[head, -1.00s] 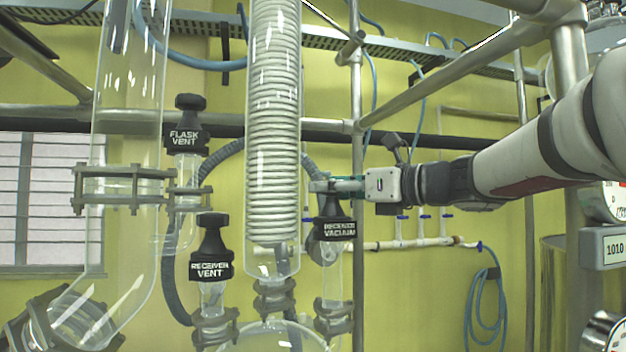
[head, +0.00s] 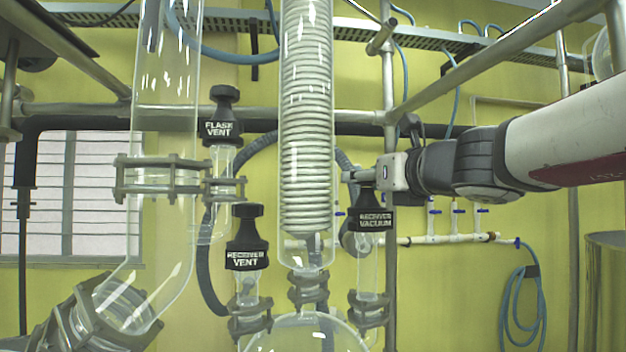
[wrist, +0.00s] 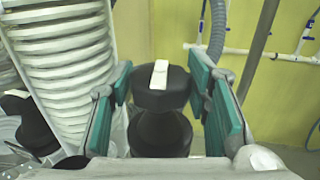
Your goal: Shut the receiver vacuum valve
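The receiver vacuum valve (head: 376,219) is a black knob labelled "RECEIVER VACUUM" on a glass neck, right of the coil condenser. In the head view my gripper (head: 360,176) is at the top of this knob, reaching in from the right. In the wrist view the knob's round black top (wrist: 150,98), with a white bar across it, sits between the green-padded fingers of my gripper (wrist: 162,88). The lower knob flares out beneath. The glass neck is mostly hidden in the wrist view.
The coil condenser (head: 307,130) stands close left of my gripper. The receiver vent valve (head: 246,240) and flask vent valve (head: 222,118) are further left. A metal upright (head: 389,90) rises behind the gripper. A blue hose (head: 522,300) hangs on the wall at right.

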